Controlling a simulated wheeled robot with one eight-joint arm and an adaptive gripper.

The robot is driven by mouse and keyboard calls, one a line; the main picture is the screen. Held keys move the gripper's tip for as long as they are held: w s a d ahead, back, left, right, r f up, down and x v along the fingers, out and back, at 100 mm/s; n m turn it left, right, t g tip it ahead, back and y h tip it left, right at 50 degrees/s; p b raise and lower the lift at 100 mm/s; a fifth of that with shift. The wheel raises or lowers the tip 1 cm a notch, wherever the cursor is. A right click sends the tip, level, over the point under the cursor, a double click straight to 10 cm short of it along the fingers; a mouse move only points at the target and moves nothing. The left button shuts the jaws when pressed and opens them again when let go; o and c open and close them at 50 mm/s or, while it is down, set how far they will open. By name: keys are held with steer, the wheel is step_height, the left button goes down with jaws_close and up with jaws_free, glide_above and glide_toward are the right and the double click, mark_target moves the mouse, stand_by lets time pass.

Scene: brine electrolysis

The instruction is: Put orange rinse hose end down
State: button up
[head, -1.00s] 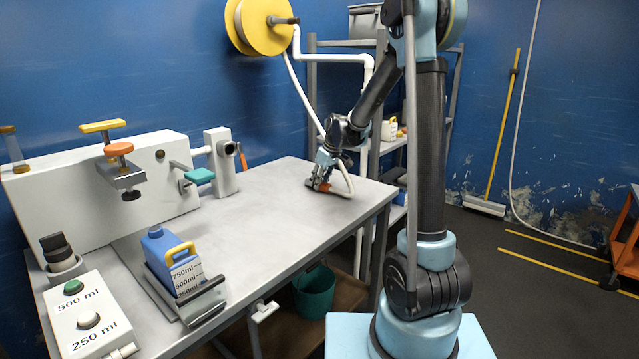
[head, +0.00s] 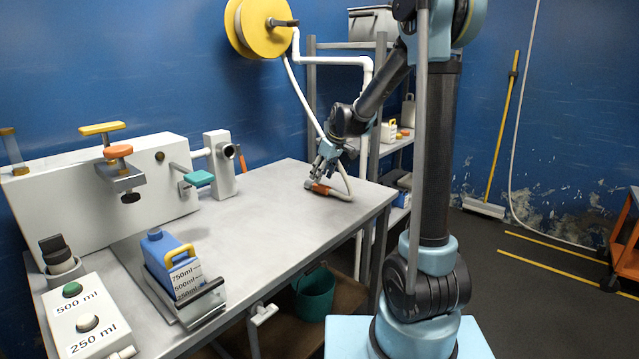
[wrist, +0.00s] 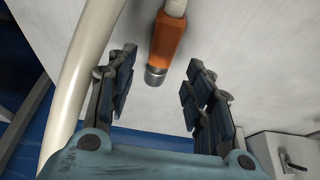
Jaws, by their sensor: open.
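The orange rinse hose end (head: 321,188) lies on the grey tabletop near the table's right end, with its white hose (head: 347,183) running up behind it. My gripper (head: 322,176) is just above the hose end and apart from it. In the wrist view the orange hose end (wrist: 167,45) with its metal tip shows beyond and between the fingers of my gripper (wrist: 157,95). The fingers are spread wide and hold nothing.
The white hose (wrist: 80,80) passes close on the left of my fingers in the wrist view. A blue jug (head: 168,258) stands in a holder at the table's front left. The table's middle (head: 250,225) is clear. A yellow reel (head: 258,27) hangs on the wall.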

steer(key=v, duration=0.7)
steer(key=s+d+m, duration=0.3)
steer(key=s+d, duration=0.4)
steer(key=s, duration=0.3)
steer(key=s+d+f+m+h, duration=0.1)
steer(key=s+d+f, duration=0.3)
steer(key=s, duration=0.5)
steer(key=s+d+f+m+h, duration=0.1)
steer(key=s+d+f+m, duration=0.2)
steer(key=s, duration=0.6)
steer(key=s+d+f+m+h, duration=0.1)
steer(key=s+d+f+m, duration=0.2)
steer(key=s+d+f, duration=0.3)
steer(key=s, duration=0.3)
steer(key=shift+s+g, duration=0.3)
steer(key=shift+s, duration=0.05)
steer(key=shift+d, duration=0.15)
steer(key=shift+w+f, duration=0.15)
steer(key=shift+w, duration=0.35)
